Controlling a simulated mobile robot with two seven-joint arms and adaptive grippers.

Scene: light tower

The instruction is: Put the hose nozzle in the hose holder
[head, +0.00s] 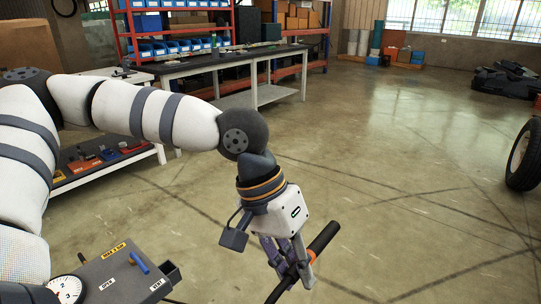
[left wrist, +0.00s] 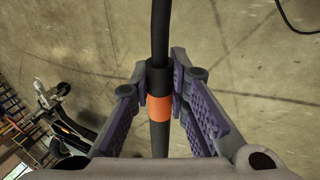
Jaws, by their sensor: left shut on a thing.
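The hose nozzle (head: 324,239) is a black tube with an orange band. My left gripper (head: 294,266) is shut on it and holds it tilted above the floor. In the left wrist view the nozzle (left wrist: 159,107) runs between the purple-padded fingers of the left gripper (left wrist: 162,76), its orange band between them, with black lengths on both sides. A small black box-like bracket (head: 172,273) sits on the right side of a grey panel at lower left; I cannot tell whether it is the hose holder. My right gripper is not in view.
The grey panel (head: 108,273) has a round gauge (head: 66,289), a blue lever (head: 139,263) and labels. A workbench (head: 225,65) and red shelving with blue bins stand behind. A tyre (head: 524,155) is at the right edge. The floor between is clear.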

